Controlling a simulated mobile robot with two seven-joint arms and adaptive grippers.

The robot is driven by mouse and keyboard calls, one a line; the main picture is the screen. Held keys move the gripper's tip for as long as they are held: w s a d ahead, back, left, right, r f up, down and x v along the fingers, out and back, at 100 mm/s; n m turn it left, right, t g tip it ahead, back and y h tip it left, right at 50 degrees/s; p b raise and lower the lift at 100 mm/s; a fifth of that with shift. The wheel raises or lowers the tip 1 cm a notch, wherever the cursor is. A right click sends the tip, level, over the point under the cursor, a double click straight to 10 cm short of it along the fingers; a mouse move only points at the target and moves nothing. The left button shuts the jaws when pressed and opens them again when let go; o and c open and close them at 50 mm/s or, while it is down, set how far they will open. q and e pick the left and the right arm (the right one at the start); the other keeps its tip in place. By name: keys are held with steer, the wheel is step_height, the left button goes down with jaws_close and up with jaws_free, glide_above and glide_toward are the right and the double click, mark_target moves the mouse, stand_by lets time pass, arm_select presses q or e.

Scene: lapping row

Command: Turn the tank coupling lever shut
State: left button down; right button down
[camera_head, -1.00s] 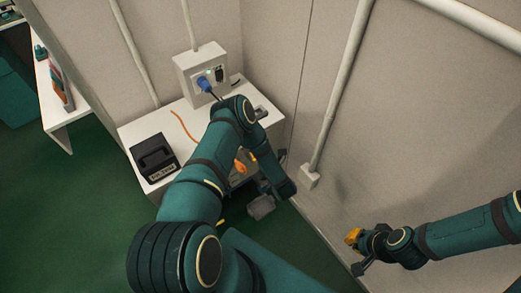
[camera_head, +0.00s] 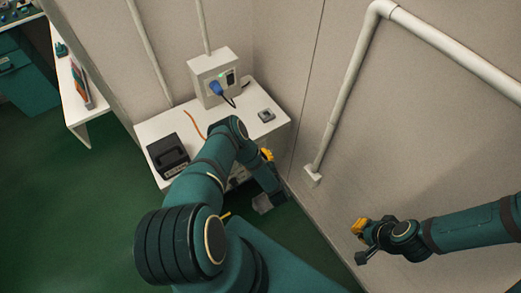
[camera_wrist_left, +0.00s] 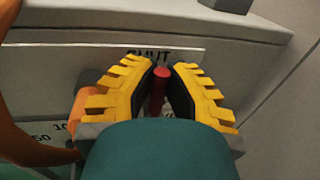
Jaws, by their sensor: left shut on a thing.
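In the left wrist view the red coupling lever (camera_wrist_left: 158,92) stands between the yellow-padded fingers of my left gripper (camera_wrist_left: 166,72), which is shut on it. The lever points up toward a white label strip (camera_wrist_left: 100,58) whose partly hidden lettering reads SHUT. The rest of the coupling is hidden behind the gripper. In the head view yellow finger parts of my left gripper (camera_head: 267,154) show at the cabinet's front, and my arm hides the lever. My right gripper (camera_head: 359,227) hangs near the wall at right, away from the coupling; its finger gap is unclear.
The white cabinet (camera_head: 246,96) carries a black box (camera_head: 167,156), a small grey item (camera_head: 266,115) and a socket box (camera_head: 216,75) with a blue plug (camera_head: 216,88). An orange hose (camera_wrist_left: 18,140) passes left of the gripper. A wall pipe (camera_head: 345,100) runs at right.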

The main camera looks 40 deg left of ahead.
arm_select(q)
steer(key=shift+s, duration=0.1)
stand_by(0.5)
steer(key=c, duration=1)
jaws_free()
